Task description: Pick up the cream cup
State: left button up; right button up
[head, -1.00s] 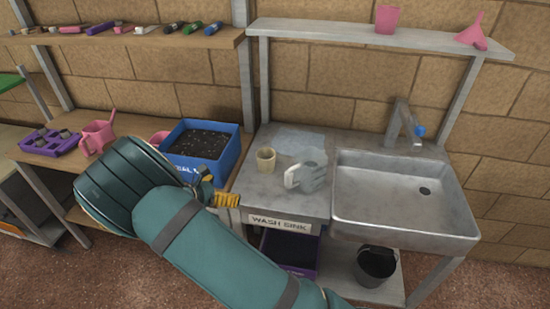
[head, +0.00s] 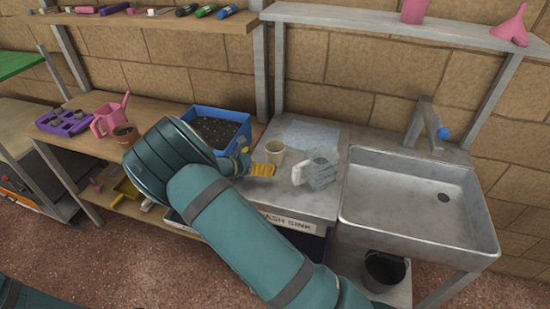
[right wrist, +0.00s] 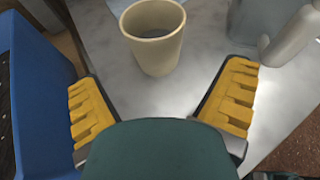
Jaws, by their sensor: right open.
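The cream cup (head: 274,151) stands upright on the grey counter left of the sink in the head view. In the right wrist view the cup (right wrist: 155,45) is at the top centre, with its dark inside showing. My right gripper (head: 255,162) is open and empty, close to the near left side of the cup. In the right wrist view its two yellow-padded fingers (right wrist: 157,85) are spread wide, with the cup ahead of the gap between them. Much of the gripper is hidden behind my right arm in the head view. My left gripper is not in view.
A grey vessel with a pale handle (head: 317,171) stands just right of the cup. A blue soil-filled box (head: 240,143) is close on the left. The metal sink (head: 420,215) lies further right. A shelf (head: 370,22) runs above the counter.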

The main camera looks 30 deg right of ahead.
aim_at(268, 158)
jog(key=shift+b+x, duration=0.65)
jog(key=shift+x, duration=2.45)
jog(key=shift+w+a, duration=0.1)
jog(key=shift+w, duration=0.05)
jog(key=c, duration=1.3)
